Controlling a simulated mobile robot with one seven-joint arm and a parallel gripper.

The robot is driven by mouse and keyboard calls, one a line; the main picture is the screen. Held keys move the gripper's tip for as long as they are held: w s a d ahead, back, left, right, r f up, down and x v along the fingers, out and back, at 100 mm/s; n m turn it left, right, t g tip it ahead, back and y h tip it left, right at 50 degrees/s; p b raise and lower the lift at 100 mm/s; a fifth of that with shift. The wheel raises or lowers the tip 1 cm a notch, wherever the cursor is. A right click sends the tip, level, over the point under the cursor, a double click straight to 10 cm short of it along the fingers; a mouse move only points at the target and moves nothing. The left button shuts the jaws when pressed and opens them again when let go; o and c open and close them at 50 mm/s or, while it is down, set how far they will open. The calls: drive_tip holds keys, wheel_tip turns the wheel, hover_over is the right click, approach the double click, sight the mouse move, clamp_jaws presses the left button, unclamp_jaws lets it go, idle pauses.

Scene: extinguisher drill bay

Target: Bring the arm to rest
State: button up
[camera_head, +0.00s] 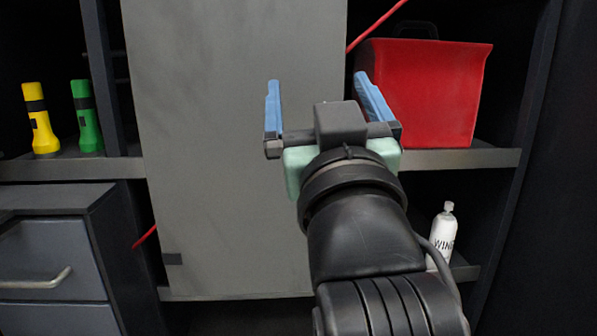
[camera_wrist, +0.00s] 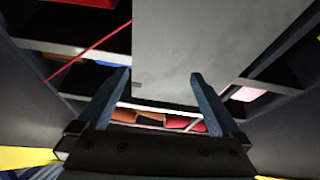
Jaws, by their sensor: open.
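My gripper (camera_head: 318,92) is open, with its two blue fingers apart and nothing between them. It is raised in front of a large grey panel (camera_head: 225,150) in the head view. In the wrist view my gripper (camera_wrist: 160,88) also shows spread fingers, with the grey panel (camera_wrist: 195,45) beyond them. I cannot tell the exact gap between the fingertips and the panel.
A red box (camera_head: 425,95) stands on the right shelf, with a white bottle (camera_head: 443,232) below it. Yellow (camera_head: 40,120) and green (camera_head: 86,118) flashlights stand on the left shelf. A grey drawer unit (camera_head: 45,260) is at lower left. A red line passes behind the panel.

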drive_tip(key=s+a+r+m+t+h+p, duration=0.15)
drive_tip(key=s+r+t, duration=0.45)
drive_tip(key=s, duration=0.7)
wheel_tip(320, 180, up, 16)
drive_tip(key=g+p, duration=0.1)
drive_tip(key=p, duration=1.3)
drive_tip(key=shift+w+a+m+p, duration=0.3)
drive_tip(key=shift+a+m+p, duration=0.05)
drive_tip(key=shift+a+p, duration=0.1)
